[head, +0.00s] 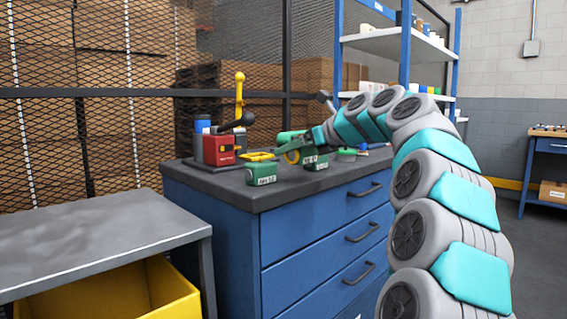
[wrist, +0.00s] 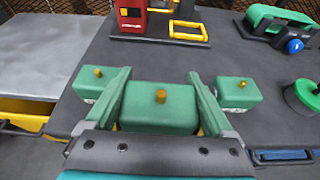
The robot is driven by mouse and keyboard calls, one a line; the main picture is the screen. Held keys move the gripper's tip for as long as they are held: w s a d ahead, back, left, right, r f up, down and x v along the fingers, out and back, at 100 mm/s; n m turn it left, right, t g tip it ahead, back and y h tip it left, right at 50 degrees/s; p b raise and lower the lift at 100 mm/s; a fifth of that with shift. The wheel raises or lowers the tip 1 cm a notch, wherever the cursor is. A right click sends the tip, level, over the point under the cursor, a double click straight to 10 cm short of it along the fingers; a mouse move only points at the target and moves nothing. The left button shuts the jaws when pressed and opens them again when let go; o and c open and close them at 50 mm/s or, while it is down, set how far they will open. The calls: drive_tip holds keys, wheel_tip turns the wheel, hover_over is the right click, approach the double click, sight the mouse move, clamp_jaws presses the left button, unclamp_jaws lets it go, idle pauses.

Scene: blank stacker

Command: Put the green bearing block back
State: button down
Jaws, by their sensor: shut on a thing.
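My gripper (wrist: 161,104) is shut on a green bearing block (wrist: 160,116), with one finger on each side of it. The block has a small brass peg on top. In the head view my gripper (head: 298,152) is over the bench top and largely hides the held block. Two similar green blocks with brass pegs flank it: one on the left (wrist: 93,84) and one on the right (wrist: 238,93). In the head view they are the left block (head: 262,174) and the right block (head: 315,163), both with white labels too small to read.
A red press (head: 219,150) with a yellow-tipped lever stands behind on the blue drawer bench (head: 300,234). A green tool with a blue knob (wrist: 294,46) and a round green object (wrist: 304,98) lie to the right. A grey table (head: 95,238) is at left.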

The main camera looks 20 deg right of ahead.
hover_over(284, 173)
drive_tip(key=shift+s+a+f, duration=0.15)
drive_tip(key=shift+s+f, duration=0.15)
drive_tip(key=shift+w, duration=0.15)
drive_tip(key=shift+f+b, duration=0.9)
drive_tip(key=shift+f, duration=0.9)
unclamp_jaws()
drive_tip(key=shift+f, duration=0.1)
